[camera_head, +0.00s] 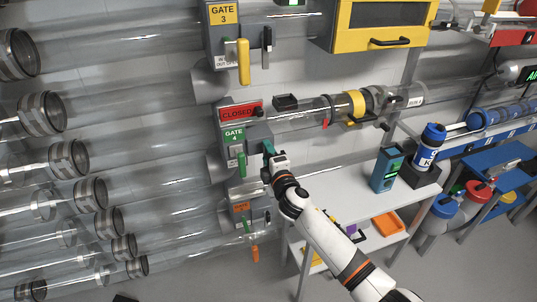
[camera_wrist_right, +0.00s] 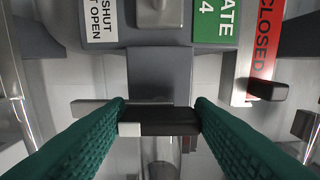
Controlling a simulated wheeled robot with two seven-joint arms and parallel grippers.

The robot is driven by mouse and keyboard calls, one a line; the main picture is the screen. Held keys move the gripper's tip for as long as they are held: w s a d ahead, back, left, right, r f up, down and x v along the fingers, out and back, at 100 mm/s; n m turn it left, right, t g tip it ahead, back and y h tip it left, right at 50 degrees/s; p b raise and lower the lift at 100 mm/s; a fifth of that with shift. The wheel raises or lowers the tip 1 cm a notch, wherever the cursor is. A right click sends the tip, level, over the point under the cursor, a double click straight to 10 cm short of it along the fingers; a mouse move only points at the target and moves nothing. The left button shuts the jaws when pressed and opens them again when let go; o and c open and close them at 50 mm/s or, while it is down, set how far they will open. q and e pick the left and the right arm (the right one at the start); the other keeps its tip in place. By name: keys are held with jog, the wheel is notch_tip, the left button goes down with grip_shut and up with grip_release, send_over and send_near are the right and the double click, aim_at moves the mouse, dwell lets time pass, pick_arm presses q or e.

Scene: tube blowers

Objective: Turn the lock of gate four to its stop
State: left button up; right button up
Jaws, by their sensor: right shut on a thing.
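Gate four is a grey housing with a green GATE 4 label (camera_head: 234,135) under a red CLOSED sign (camera_head: 240,112) in the head view. Its green handle (camera_head: 242,165) hangs down at the front. My right gripper (camera_head: 268,148) is at the right side of this housing. In the wrist view the green fingers of my right gripper (camera_wrist_right: 162,112) are shut on the black lock lever (camera_wrist_right: 172,122), which lies crosswise between them and has a white end. In the head view my gripper hides most of the lock. My left gripper is not in view.
Gate three (camera_head: 223,14), with a yellow handle (camera_head: 243,62), is above. A gate with an orange label (camera_head: 241,208) is below. Clear tubes run left and right. A white table (camera_head: 405,190) with a teal box (camera_head: 387,168) and a blue bottle (camera_head: 428,146) stands to the right.

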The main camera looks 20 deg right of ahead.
dwell(0.5)
jog(key=o, duration=1.4)
jog(key=s, duration=1.2)
jog(key=shift+d, duration=0.25)
jog(key=shift+f, duration=0.1)
